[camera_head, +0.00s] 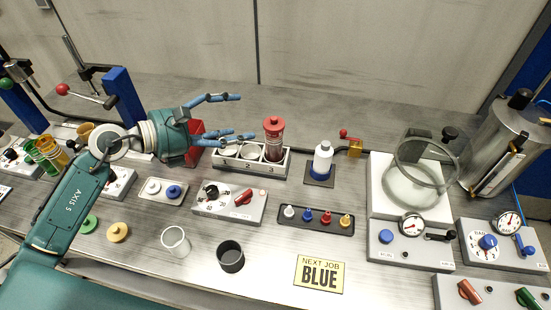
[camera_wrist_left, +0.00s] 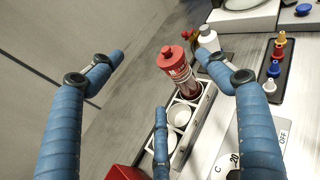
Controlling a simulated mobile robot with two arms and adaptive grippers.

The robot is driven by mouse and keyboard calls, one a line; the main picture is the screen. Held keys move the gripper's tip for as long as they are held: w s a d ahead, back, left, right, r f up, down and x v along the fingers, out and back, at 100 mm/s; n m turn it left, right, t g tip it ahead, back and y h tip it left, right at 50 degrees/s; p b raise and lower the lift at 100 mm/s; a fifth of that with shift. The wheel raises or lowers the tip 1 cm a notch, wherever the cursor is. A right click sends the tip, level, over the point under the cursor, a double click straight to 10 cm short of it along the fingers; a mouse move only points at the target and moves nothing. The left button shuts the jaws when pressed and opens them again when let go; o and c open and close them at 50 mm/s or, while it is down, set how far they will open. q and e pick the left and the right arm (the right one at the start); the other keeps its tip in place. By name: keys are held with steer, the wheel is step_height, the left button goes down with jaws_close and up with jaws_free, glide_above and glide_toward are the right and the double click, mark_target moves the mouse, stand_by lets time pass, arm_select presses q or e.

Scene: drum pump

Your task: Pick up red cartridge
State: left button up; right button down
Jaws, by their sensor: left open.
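The red cartridge (camera_head: 274,139) is a clear cylinder with a red cap and dark red contents. It stands upright in the right end of a grey rack (camera_head: 228,163) with round sockets. In the left wrist view the red cartridge (camera_wrist_left: 180,74) is ahead, between the spread fingers. My left gripper (camera_head: 240,118) is open and empty, to the left of the cartridge and apart from it, with its blue fingers pointing right. In the left wrist view the gripper (camera_wrist_left: 158,75) shows three fingers, one low in front of the rack. My right gripper is not in view.
A white bottle with a blue band (camera_head: 323,158) stands right of the rack, near a brass valve (camera_head: 354,148). A tray of coloured nozzles (camera_head: 316,219) and a switch box (camera_head: 229,203) lie in front. Bare table lies behind the rack.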

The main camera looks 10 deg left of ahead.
arm_select(q)
steer(key=b, duration=0.5)
glide_toward(272, 135)
step_height(272, 135, down, 4)
steer(key=w+a, duration=0.2)
steer(key=w, duration=0.1)
steer(key=p+x, duration=0.1)
steer(key=x, duration=0.2)
steer(key=p+x, duration=0.1)
steer(key=x, duration=0.2)
steer(key=r+p+x, duration=0.1)
steer(key=x, duration=0.3)
steer(key=shift+s+d+p, duration=0.1)
steer(key=shift+d+p, duration=0.3)
steer(key=shift+d, duration=0.05)
steer(key=shift+w+d+f, duration=0.25)
steer(key=shift+w, duration=0.05)
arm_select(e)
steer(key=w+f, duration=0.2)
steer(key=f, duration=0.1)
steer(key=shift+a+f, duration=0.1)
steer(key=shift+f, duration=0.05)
arm_select(q)
steer(key=shift+s+a, duration=0.1)
steer(key=shift+c, duration=0.6)
steer(key=c, duration=1.8)
steer(key=shift+o, duration=0.2)
steer(key=shift+r, duration=0.1)
